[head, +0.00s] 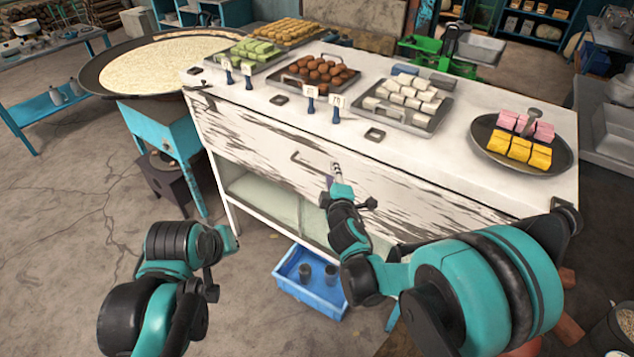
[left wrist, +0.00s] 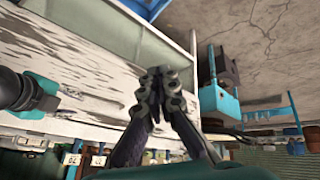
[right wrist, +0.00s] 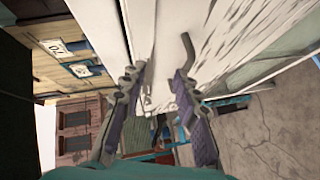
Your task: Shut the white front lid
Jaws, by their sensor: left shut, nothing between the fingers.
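The white front lid (head: 262,148) is the streaked, worn panel along the counter's front, with a metal bar handle (head: 310,165). Its streaked surface also shows in the left wrist view (left wrist: 75,70). I cannot tell how far it stands from the counter body. My right gripper (head: 336,168) is at the lid's front, by the right end of the handle. In the right wrist view its fingers (right wrist: 158,85) are apart, with the handle (right wrist: 188,46) near one fingertip; I cannot tell if they touch. My left gripper (left wrist: 160,75) is shut and empty, low in front of the counter.
The white counter top (head: 270,105) carries trays of sweets and a round dark plate (head: 480,150). A glazed compartment (head: 270,195) lies below the lid. A blue crate (head: 296,288) is on the floor. A wide pan (head: 100,85) stands left.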

